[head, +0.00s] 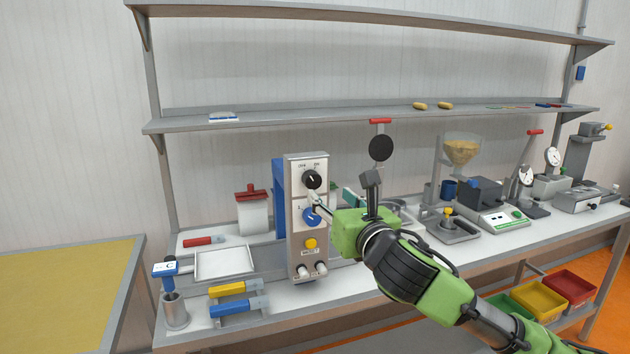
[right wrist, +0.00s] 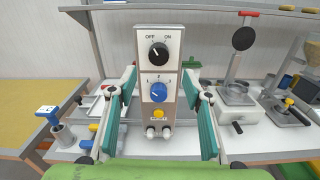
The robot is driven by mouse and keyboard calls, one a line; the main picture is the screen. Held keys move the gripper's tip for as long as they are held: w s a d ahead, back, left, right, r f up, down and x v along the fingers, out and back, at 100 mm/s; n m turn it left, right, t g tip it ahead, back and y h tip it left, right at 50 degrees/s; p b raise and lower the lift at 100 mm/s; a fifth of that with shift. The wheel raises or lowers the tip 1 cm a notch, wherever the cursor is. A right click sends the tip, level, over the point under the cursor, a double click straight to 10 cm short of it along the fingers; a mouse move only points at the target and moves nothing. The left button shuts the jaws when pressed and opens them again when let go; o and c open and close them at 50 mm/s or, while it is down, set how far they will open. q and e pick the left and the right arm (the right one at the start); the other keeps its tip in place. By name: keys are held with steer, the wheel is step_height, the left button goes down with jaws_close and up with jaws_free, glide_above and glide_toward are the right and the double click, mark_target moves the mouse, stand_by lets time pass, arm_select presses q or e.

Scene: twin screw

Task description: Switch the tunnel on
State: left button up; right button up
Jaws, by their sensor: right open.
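A grey control panel (head: 296,235) stands upright on the bench in front of a blue housing (head: 278,185). Its black OFF/ON knob (head: 312,179) is at the top, and its pointer appears turned to the OFF side; it also shows in the right wrist view (right wrist: 158,53). Below it are a blue 1/2 knob (right wrist: 158,92) and a yellow reset button (head: 310,243). My right gripper (right wrist: 160,84) is open and empty. Its fingers point toward the panel, one on either side of it in the wrist view. Contact is not visible. My left gripper is not in view.
A metal tray (head: 223,264), blue- and yellow-handled tools and a steel cup (head: 175,312) lie left of the panel. A stand with a black disc (head: 380,148) and a scale (head: 497,219) are to the right. A shelf (head: 330,120) runs above.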

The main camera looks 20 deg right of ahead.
mark_target(314, 181)
steer(key=w, duration=0.3)
steer(key=w+p, duration=0.1)
steer(key=w, duration=0.3)
steer(key=w+p, duration=0.1)
steer(key=w, duration=0.2)
steer(key=shift+w+a, duration=0.15)
steer(key=shift+a, duration=0.1)
steer(key=c, duration=1.1)
